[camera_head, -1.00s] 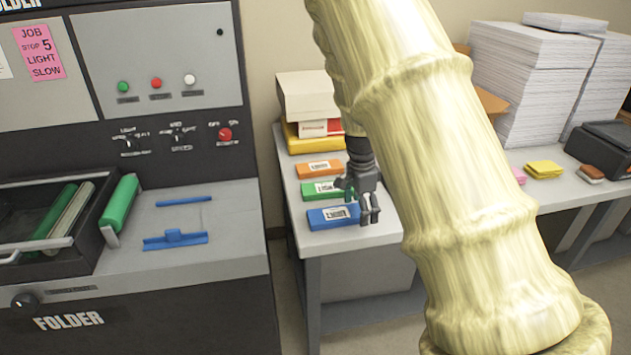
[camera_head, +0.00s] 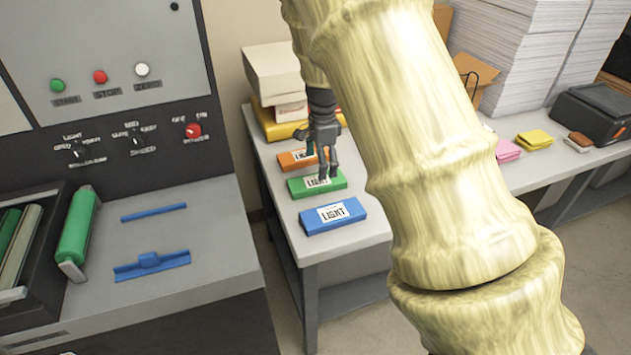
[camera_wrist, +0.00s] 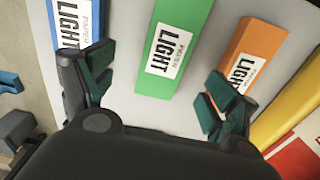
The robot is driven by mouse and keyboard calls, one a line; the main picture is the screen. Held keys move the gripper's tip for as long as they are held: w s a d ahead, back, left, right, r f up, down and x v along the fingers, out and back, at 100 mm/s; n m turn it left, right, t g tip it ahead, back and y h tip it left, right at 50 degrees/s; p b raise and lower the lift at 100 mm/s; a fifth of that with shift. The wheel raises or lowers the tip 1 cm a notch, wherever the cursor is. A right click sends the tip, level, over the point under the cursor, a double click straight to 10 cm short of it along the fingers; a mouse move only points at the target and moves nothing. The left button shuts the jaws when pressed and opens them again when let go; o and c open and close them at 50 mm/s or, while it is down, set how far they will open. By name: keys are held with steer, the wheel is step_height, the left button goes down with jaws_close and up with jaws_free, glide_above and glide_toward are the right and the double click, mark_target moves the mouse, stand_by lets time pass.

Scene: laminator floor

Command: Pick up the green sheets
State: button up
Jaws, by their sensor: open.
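The green sheets (camera_head: 300,186) are a flat green pack with a white LIGHT label, lying on the grey side table between a blue pack (camera_head: 335,216) and an orange pack (camera_head: 291,161). My gripper (camera_head: 322,170) is above the green pack. In the wrist view my gripper (camera_wrist: 160,95) is open and empty, and the green pack (camera_wrist: 187,25) lies between the lines of its two fingers. The left finger overlaps the blue pack (camera_wrist: 66,10) in the picture, and the right finger overlaps the orange pack (camera_wrist: 262,45). Whether the fingertips touch anything cannot be told.
A yellow pack (camera_head: 268,123) and boxes (camera_head: 272,72) stand at the back of the table (camera_head: 292,240). The folder machine (camera_head: 210,225) is to the left. Pink sheets (camera_head: 506,150), yellow sheets (camera_head: 534,139) and tall paper stacks (camera_head: 512,45) are to the right.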

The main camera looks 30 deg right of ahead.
mark_target(317, 180)
steer(key=shift+s, duration=0.25)
steer(key=w+f, duration=0.1)
steer(key=w+f+p, duration=0.1)
steer(key=f, duration=0.1)
steer(key=shift+w+a+f, duration=0.2)
steer(key=shift+w+f, duration=0.1)
steer(key=shift+s+f+p, duration=0.2)
steer(key=shift+f+p, duration=0.3)
steer(key=shift+f, duration=0.35)
steer(key=shift+s+f, duration=0.3)
steer(key=shift+s, duration=0.25)
steer(key=shift+w+f, duration=0.5)
steer(key=shift+f, duration=0.1)
steer(key=shift+s+a+r, duration=0.1)
steer(key=shift+s+r, duration=0.15)
steer(key=shift+s, duration=0.05)
steer(key=c, duration=1.3)
steer(key=shift+w, duration=0.1)
